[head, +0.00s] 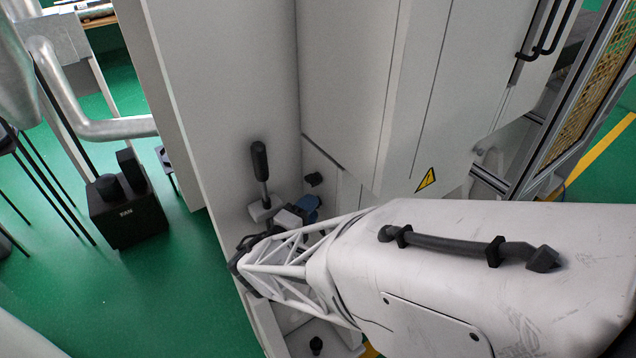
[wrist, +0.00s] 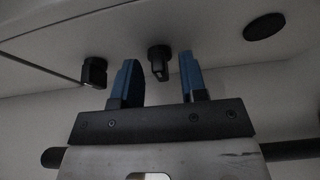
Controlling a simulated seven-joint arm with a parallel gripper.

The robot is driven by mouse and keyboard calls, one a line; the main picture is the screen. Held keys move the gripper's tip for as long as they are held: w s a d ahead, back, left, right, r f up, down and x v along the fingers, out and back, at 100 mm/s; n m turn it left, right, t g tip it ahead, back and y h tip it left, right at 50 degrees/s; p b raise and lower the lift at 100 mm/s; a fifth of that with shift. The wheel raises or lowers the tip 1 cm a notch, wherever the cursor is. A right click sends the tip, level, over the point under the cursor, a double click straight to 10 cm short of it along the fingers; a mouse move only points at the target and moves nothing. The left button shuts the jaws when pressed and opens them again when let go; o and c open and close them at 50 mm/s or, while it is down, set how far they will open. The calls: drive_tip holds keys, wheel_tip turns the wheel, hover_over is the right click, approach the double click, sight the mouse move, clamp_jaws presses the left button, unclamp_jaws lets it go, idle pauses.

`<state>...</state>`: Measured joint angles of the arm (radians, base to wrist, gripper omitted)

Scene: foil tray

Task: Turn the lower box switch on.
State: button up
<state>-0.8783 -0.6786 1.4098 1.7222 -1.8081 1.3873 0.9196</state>
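My gripper (wrist: 159,66) is open, with its two blue fingers spread apart. A black rotary switch knob (wrist: 158,60) shows in the gap between the fingertips, on a pale panel, with space visible on both sides. A second black knob (wrist: 94,72) is left of the left finger. I cannot tell by label which knob is the lower box switch. In the head view, a blue finger of my gripper (head: 308,206) shows low in the cabinet corner, just below a black knob (head: 313,179). My arm hides much of the panel there.
A black-handled lever (head: 260,165) stands left of my gripper, close to it. The grey cabinet (head: 350,80) rises behind. Another black knob (head: 316,344) sits below my arm. A dark round disc (wrist: 264,26) is on the panel's right.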

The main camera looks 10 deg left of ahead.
drive_tip(key=shift+s, duration=0.1)
drive_tip(key=v, duration=0.7)
drive_tip(key=shift+s, duration=0.3)
idle(0.4)
drive_tip(key=shift+a, duration=0.15)
idle(0.4)
drive_tip(key=s+d+r+m+g+h, duration=0.1)
drive_tip(key=d+r+m+g, duration=0.35)
drive_tip(key=d, duration=0.75)
drive_tip(key=s+d+r+m+g+h, duration=0.1)
drive_tip(key=d+r+g, duration=0.1)
drive_tip(key=d+g, duration=0.8)
drive_tip(key=s+d+r+m+y, duration=0.8)
drive_tip(key=d+r+y, duration=0.1)
drive_tip(key=d+r, duration=0.3)
drive_tip(key=shift+s, duration=0.3)
